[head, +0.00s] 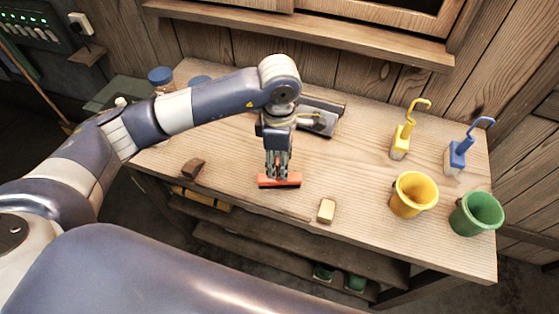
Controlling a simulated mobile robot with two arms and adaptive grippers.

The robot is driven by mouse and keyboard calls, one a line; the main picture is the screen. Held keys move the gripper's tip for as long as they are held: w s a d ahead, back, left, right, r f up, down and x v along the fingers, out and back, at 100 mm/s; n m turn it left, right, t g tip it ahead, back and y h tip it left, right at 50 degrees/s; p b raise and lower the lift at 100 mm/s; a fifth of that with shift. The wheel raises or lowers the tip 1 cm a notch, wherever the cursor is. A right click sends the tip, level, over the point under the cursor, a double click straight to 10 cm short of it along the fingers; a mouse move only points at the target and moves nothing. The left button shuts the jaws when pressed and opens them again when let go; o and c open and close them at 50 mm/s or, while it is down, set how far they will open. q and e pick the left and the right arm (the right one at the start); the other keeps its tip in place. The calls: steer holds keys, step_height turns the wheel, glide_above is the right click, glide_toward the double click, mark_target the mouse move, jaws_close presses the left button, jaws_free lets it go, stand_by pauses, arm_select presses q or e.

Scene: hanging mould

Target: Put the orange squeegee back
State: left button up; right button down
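The orange squeegee (280,181) is near the front edge of the wooden table (345,160), in the middle of the head view. Its orange bar lies across the tips of my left gripper (278,172), which points down at it from above. The gripper hides the upper part of the squeegee. The fingers look close together at the squeegee, but whether they are closed on it is too small to tell. My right gripper is not in view.
A grey tool (320,119) lies behind my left gripper. A yellow hooked tool (403,138), a blue hooked tool (459,153), a yellow cup (413,194) and a green cup (476,213) stand at the right. A light block (326,210) and a brown block (193,168) lie near the front edge.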

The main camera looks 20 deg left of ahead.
arm_select(q)
step_height(320, 180, up, 10)
steer(key=b, duration=0.3)
steer(key=shift+f, duration=0.15)
steer(key=shift+r, duration=0.8)
steer(key=shift+a, duration=0.1)
